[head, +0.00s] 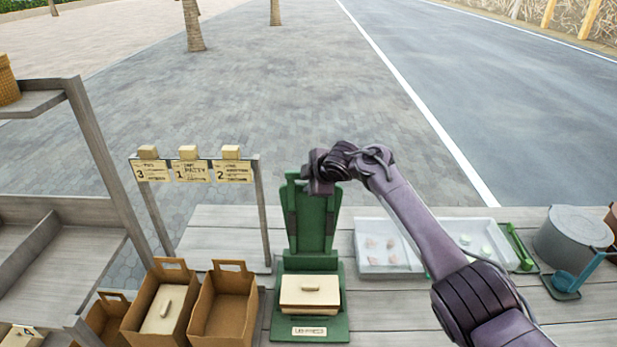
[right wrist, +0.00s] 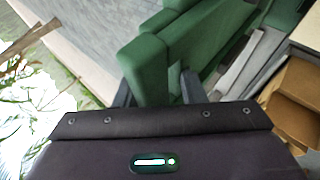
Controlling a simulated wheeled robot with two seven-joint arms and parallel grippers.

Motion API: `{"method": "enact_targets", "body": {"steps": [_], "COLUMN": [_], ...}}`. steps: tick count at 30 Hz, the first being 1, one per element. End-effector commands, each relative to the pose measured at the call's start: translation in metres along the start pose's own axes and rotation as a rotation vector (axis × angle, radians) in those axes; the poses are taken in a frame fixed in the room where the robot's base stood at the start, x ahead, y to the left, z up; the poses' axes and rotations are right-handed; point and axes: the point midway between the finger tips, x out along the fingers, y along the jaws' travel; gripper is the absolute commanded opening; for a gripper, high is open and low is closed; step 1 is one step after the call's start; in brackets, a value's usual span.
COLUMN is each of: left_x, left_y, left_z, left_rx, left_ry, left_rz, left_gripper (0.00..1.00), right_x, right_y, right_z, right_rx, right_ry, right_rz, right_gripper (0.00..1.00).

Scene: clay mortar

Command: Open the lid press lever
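The green lid press (head: 310,263) stands on the table in the middle of the head view. Its tall green upper part stands upright at the back, and a cream lidded box (head: 310,291) sits on its base. My right gripper (head: 318,180) is at the top of the upright part, seen from behind my wrist. In the right wrist view its two fingers (right wrist: 158,92) stand apart, with a green block of the press (right wrist: 146,70) between them. I see a small gap near the right finger; firm contact is not clear. My left gripper is not in view.
Brown cardboard boxes (head: 222,312) stand left of the press, below a rack with numbered cards (head: 190,171). A white tray (head: 378,270) with small pieces lies right of it, under my right forearm. A grey pot (head: 570,238) and a blue ladle (head: 580,274) are farther right.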

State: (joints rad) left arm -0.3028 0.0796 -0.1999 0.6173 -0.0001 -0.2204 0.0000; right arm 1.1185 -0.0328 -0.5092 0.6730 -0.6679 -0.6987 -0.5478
Motion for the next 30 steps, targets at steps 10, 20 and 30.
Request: {"method": "enact_targets", "body": {"steps": [10, 20, 30], "left_x": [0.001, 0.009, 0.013], "left_y": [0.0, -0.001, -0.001], "left_z": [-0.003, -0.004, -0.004], "left_rx": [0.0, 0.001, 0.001], "left_ry": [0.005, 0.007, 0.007], "left_rz": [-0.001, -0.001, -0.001], "left_gripper": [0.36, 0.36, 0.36], "right_x": [-0.005, -0.042, -0.076], "right_y": [0.003, 0.002, 0.002], "right_z": [-0.001, -0.001, 0.0], "right_rx": [-0.001, -0.003, -0.002], "right_ry": [0.004, 0.004, 0.002], "right_rz": [0.007, 0.006, 0.002], "right_gripper": [0.36, 0.36, 0.36]}}
